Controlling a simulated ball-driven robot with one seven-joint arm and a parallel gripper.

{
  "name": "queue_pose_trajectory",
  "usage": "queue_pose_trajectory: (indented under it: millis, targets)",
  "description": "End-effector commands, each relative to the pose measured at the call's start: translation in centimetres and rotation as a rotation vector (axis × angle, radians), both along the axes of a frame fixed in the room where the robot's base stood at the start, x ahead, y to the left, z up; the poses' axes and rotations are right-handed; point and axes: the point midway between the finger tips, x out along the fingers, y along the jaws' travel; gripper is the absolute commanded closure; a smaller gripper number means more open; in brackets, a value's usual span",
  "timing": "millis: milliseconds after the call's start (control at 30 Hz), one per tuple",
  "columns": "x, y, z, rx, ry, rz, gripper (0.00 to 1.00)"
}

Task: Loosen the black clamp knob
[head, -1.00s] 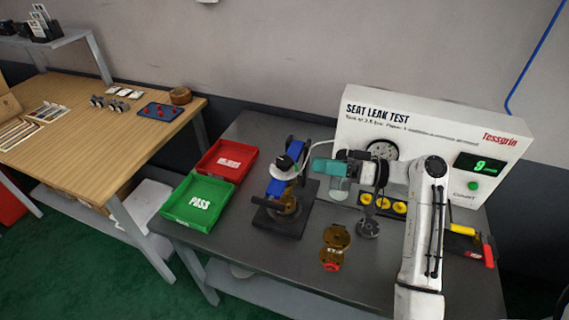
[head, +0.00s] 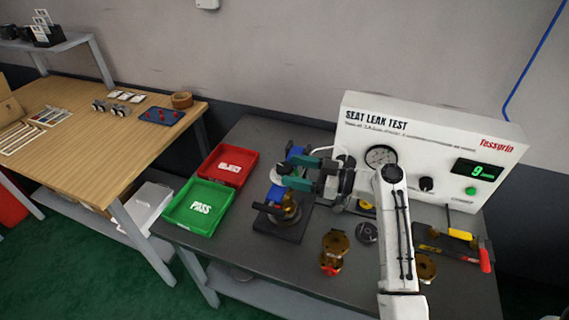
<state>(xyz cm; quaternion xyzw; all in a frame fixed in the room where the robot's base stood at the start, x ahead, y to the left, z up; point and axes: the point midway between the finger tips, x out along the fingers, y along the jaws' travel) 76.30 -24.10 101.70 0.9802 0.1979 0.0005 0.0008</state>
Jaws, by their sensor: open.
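The blue clamp fixture (head: 275,193) stands on a dark base plate (head: 277,229) near the middle of the bench, with a brass valve body (head: 288,212) low in it. The black clamp knob (head: 284,168) is at the top of the fixture, small and partly covered by my gripper. My gripper (head: 287,172) has teal fingers that reach in from the right, open, with the knob about between their tips. I cannot tell whether the fingers touch it.
A red tray (head: 222,178) and a green PASS tray (head: 173,208) sit left of the fixture. Behind my arm stands the white leak test panel (head: 365,110). Another brass valve (head: 334,248) and a grey round part (head: 366,232) stand at the front. Tools (head: 462,238) lie at the right.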

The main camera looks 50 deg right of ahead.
Motion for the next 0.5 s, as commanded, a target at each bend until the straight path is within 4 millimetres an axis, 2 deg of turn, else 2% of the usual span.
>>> queue_pose_trajectory:
  millis: [200, 500]
  targets:
    - [2.5, 1.1, 0.1, 0.002, 0.001, 0.001, 0.29]
    - [3.2, 1.4, -0.1, 0.001, 0.001, -0.001, 0.29]
